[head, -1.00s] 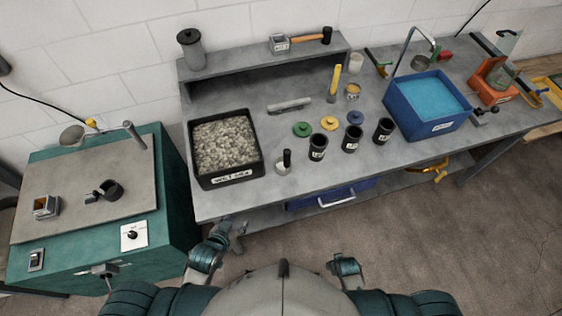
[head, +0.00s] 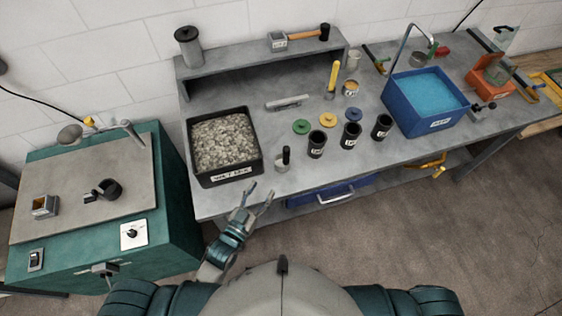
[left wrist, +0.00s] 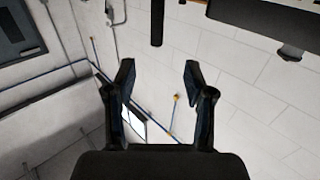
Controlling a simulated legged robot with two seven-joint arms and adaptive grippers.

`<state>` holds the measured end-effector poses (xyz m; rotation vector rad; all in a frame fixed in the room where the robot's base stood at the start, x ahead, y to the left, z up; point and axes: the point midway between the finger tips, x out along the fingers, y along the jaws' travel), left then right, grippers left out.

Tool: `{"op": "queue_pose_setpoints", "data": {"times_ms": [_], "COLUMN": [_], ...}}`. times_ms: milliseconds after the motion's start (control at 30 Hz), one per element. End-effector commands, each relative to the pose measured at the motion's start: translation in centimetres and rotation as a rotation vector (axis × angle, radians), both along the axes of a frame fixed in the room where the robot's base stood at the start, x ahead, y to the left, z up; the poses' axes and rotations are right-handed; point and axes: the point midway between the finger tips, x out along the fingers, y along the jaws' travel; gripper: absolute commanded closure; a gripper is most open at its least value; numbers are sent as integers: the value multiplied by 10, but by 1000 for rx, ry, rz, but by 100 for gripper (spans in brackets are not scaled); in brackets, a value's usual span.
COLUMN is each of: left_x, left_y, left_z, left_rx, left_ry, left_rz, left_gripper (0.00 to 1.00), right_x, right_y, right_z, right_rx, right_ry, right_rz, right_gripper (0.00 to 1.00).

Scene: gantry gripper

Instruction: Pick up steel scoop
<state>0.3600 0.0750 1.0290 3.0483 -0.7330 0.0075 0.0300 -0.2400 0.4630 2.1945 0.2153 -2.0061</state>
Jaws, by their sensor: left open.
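The steel scoop (head: 282,163), a small metal cup with an upright black handle, stands on the grey bench near its front edge, just right of the gravel tray. My left gripper (head: 262,188) is open and empty in the head view, in front of the bench edge. Its fingers point towards the bench, short of the scoop and slightly to its left. In the left wrist view the two open fingers (left wrist: 158,78) have nothing between them. A dark upright bar shows beyond them at the top, and I cannot tell what it is. My right gripper is not in view.
The black gravel tray (head: 190,165) is left of the scoop. Several black cups, including one (head: 316,145), stand to its right, with coloured lids behind. A blue water tub (head: 432,125) is farther right. A teal cabinet (head: 175,205) stands at the left.

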Motion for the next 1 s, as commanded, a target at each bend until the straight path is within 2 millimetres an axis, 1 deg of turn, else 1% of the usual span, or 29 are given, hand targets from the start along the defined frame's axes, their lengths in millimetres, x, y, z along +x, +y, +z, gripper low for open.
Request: {"op": "queue_pose_setpoints", "data": {"times_ms": [33,200,300,400,667,833,900,1000], "left_x": [11,48,68,82,102,127,134,139], "left_y": [-5,-27,-36,-42,-48,-62,-67,-70], "left_z": [4,4,3,2,2,3,2,1], "left_rx": [-3,1,1,0,-2,-1,1,1], "left_ry": [-3,-3,0,1,2,0,2,3], "left_rz": [1,1,1,1,1,1,1,1], "left_gripper": [47,47,47,47,47,47,47,47], "right_x": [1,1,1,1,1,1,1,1], "right_y": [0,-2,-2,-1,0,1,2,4], "right_z": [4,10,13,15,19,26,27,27], "right_rx": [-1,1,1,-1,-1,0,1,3], "right_ry": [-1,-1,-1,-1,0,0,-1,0], "right_rz": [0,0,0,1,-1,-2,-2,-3], "right_gripper": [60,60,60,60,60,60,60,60]}}
